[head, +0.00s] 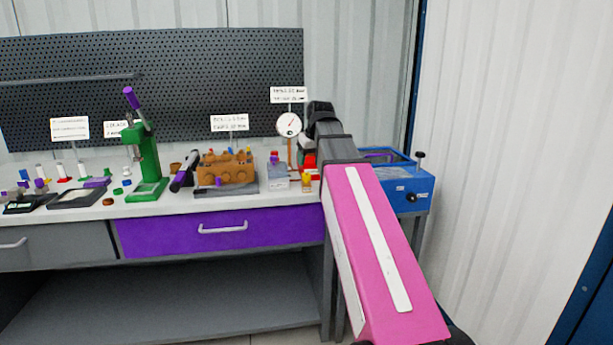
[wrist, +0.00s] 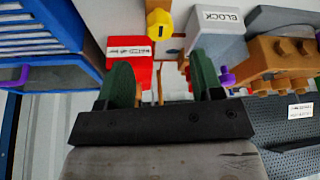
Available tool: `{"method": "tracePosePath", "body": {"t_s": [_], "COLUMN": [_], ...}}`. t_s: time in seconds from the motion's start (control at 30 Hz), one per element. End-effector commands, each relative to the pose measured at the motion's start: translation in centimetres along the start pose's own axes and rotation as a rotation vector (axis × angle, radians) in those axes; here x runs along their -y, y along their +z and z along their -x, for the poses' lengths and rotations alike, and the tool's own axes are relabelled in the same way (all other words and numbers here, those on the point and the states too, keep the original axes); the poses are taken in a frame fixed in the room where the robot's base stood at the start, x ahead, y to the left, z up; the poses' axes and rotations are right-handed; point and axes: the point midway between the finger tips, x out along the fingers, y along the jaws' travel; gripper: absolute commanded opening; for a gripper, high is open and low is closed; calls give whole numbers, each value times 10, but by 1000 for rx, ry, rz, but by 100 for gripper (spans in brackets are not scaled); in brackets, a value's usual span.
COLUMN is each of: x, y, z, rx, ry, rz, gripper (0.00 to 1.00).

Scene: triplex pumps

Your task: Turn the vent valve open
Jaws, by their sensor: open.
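A yellow knob (wrist: 158,28) with a dark mark shows at the top of the wrist view, and a small yellow piece (head: 306,182) stands at the bench's front edge in the head view. It looks like the vent valve's handle, but I read no label naming it. My gripper (wrist: 162,78) is open, its two green fingers apart with nothing visibly held. The knob lies beyond the fingertips, in line with the gap and apart from them. The head view shows my pink arm, but my fingers are hidden there.
A red box (wrist: 130,52) and a grey block (wrist: 218,35) flank the knob. A blue unit (head: 404,190) stands right of the bench. A dial gauge (head: 289,124), brown pump block (head: 226,168) and green press (head: 148,165) stand left of my arm.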

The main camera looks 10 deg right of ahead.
Motion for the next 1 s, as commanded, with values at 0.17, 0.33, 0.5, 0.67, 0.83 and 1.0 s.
{"method": "tracePosePath", "body": {"t_s": [0.17,0.33,0.5,0.67,0.83,1.0], "x": [0,0,0,0,0,0], "y": [0,0,0,0,0,0], "z": [-28,-53,-70,-79,-81,-81], "rx": [2,2,1,1,0,0], "ry": [0,0,0,0,0,0], "rz": [0,0,0,0,0,0], "gripper": [60,60,60,60,60,57]}}
